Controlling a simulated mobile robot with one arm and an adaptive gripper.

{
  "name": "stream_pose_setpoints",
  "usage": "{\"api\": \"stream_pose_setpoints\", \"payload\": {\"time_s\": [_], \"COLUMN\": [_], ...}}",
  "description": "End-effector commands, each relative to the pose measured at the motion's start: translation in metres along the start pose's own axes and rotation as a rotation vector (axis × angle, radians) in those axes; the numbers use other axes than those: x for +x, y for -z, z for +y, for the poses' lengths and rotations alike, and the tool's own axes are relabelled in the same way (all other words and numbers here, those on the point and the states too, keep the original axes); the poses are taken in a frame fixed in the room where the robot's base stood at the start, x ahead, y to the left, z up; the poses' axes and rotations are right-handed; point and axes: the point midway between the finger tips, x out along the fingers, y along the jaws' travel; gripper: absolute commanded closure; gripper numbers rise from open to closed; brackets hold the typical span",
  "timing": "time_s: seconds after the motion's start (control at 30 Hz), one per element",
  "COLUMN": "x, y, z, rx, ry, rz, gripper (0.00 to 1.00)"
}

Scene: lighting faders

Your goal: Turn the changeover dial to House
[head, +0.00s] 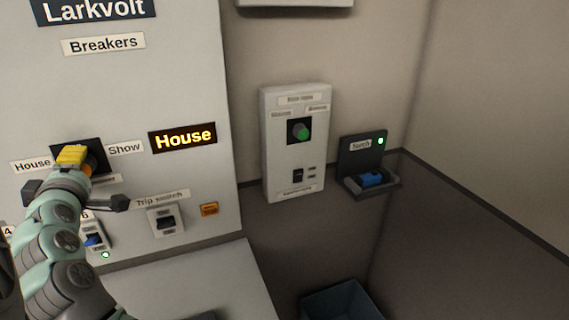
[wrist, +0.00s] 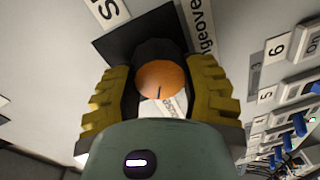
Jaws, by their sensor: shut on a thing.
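The changeover dial is an orange cap on a black base; in the wrist view the dial (wrist: 162,78) sits between my yellow fingers. A short dark mark on its face lies toward my gripper's palm. In the head view the dial's black backing plate (head: 98,150) shows between the House label (head: 32,165) and the Show label (head: 125,148), with the dial mostly hidden. My gripper (head: 74,157) is shut on the dial, one finger on each side; it also shows in the wrist view (wrist: 160,90). The display (head: 182,137) is lit and reads House.
Below the dial are a trip switch (head: 166,221), an orange button or tag (head: 209,209) and a breaker (head: 95,240) with a green light. A wall unit (head: 293,165) with a green light and a holder (head: 370,170) are to the right. A blue bin (head: 345,300) is below.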

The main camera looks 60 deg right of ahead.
Motion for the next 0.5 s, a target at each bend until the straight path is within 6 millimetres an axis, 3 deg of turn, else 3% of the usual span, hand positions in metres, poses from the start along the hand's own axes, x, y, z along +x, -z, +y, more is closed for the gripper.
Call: {"api": "stream_pose_setpoints", "payload": {"time_s": [0.2,0.23,0.5], "x": [0.0,0.0,0.0], "y": [0.0017,0.0016,0.0009], "z": [0.0002,0.0002,-0.0002], "rx": [0.0,0.0,0.0], "ry": [-0.001,-0.001,0.0], "rz": [0.005,0.005,0.003], "gripper": [0.91,0.5,0.22]}}
